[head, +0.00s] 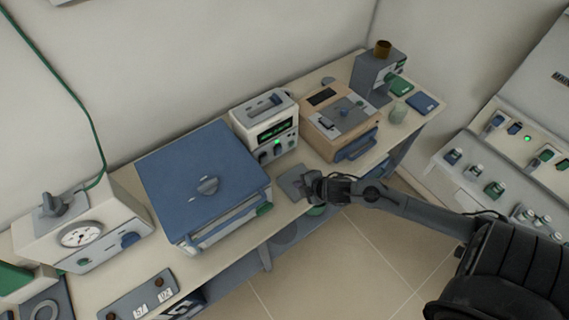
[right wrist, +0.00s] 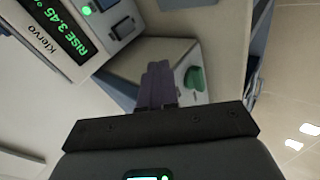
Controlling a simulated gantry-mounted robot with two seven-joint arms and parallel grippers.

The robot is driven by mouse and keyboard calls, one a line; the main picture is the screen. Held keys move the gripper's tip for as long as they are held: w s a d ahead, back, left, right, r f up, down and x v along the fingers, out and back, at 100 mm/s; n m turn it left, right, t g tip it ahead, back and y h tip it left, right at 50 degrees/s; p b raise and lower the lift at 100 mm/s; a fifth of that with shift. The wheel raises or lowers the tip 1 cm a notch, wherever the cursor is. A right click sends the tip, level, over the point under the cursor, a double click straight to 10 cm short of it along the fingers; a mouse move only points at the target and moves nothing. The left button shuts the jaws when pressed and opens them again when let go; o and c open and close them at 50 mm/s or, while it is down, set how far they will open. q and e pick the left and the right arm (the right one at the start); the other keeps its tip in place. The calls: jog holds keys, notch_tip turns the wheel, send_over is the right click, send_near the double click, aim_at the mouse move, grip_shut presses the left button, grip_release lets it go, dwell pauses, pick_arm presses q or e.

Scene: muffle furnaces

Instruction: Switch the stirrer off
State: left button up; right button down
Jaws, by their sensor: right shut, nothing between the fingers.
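A low box with a grey top plate (head: 291,183), which looks like the stirrer, sits at the bench's front edge. In the right wrist view its pale body (right wrist: 150,50) carries a green knob (right wrist: 195,79) on the front face. In the head view a green knob (head: 316,210) shows just below my gripper. My right gripper (head: 308,185) is shut and empty at the stirrer's right end. In the right wrist view its closed fingers (right wrist: 158,72) are just left of the knob, with a small gap in the picture; contact cannot be told. My left gripper is not in view.
A controller with a green display (head: 275,131) stands behind the stirrer. A large blue-lidded box (head: 200,175) stands to its left, and a tan furnace (head: 340,120) to its right. A dial unit (head: 82,232) is at far left. Open floor lies in front.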

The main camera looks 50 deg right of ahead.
pick_arm(q)
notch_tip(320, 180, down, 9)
jog(key=b, duration=0.7)
pick_arm(e)
jog(key=w+d+f+n+h, duration=0.1)
jog(key=w+d+f, duration=0.1)
jog(key=w+d, duration=0.3)
jog(key=d, duration=0.3)
jog(key=shift+w+d+f+n+t+h, duration=0.15)
jog(key=shift+f+n+t+h, duration=0.15)
jog(key=shift+f+t, duration=0.1)
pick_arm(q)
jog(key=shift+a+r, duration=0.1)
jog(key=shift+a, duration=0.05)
pick_arm(e)
jog(key=b, duration=0.2)
send_near(279, 152)
notch_tip(279, 152, down, 4)
jog(key=shift+d+f, duration=0.15)
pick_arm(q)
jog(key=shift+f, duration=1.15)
pick_arm(e)
jog(key=shift+w+d+r, duration=0.1)
jog(key=shift+w+d, duration=0.05)
jog(key=shift+w, duration=0.85)
jog(key=shift+w+d+r, duration=0.1)
jog(key=shift+w+d, duration=0.1)
jog(key=shift+w, duration=0.85)
